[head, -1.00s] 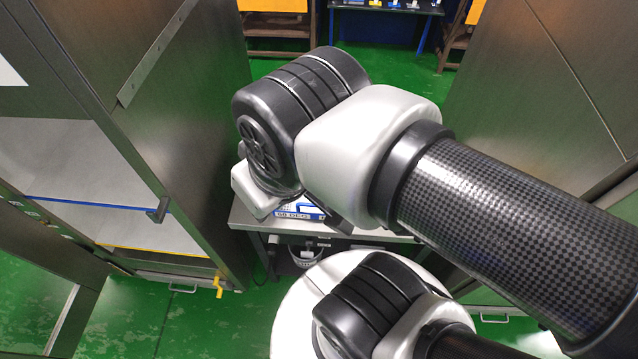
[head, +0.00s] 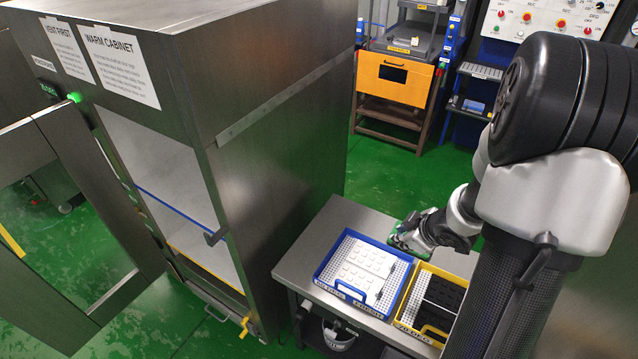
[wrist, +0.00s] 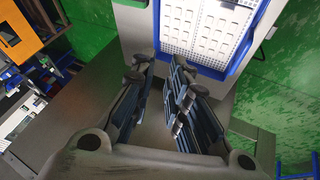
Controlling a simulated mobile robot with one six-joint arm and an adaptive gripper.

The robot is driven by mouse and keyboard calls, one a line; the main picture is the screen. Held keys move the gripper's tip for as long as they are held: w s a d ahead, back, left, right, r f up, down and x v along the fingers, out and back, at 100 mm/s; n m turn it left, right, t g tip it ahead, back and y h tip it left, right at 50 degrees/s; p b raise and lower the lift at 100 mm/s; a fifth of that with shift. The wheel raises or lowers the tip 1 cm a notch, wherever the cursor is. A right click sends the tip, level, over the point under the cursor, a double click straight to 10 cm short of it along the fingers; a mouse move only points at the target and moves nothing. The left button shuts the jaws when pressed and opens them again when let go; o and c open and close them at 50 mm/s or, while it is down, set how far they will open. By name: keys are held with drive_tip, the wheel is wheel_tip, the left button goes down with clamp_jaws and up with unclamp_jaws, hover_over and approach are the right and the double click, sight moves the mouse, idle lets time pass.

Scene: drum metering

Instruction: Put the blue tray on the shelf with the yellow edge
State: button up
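The blue tray (head: 318,270) lies on a steel table, with white slabs inside and a handle at its front. It also shows at the top of the wrist view (wrist: 206,71). The shelf with the yellow edge (head: 207,271) is the lower one in the open warm cabinet at left, below a blue-edged shelf (head: 172,206). My gripper (head: 400,240) is above the table's back edge, near the blue tray's far right corner. In the wrist view (wrist: 160,66) its fingers stand apart with nothing between them. Contact with the tray is not visible.
A yellow tray (head: 464,288) with dark slabs stands right of the blue one on the table (head: 296,262). The cabinet door (head: 75,215) is open at left. An orange-fronted cart (head: 393,80) stands behind. Green floor is clear between.

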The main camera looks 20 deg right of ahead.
drive_tip(key=s+a+f+y, duration=0.3)
drive_tip(key=f, duration=0.4)
drive_tip(key=n+y+b, duration=0.1)
drive_tip(key=y+b, duration=0.2)
drive_tip(key=b, duration=0.1)
approach(352, 288)
drive_tip(key=shift+t, duration=0.3)
drive_tip(key=x, duration=0.9)
drive_tip(key=shift+s+f, duration=0.1)
drive_tip(key=shift+f, duration=0.1)
drive_tip(key=b+x, duration=0.3)
drive_tip(key=x, duration=0.2)
drive_tip(key=shift+w+a+f, duration=0.15)
drive_tip(key=shift+w+f, duration=0.05)
drive_tip(key=shift+w, duration=0.05)
drive_tip(key=shift+c, duration=0.4)
clamp_jaws()
drive_tip(key=shift+r, duration=0.1)
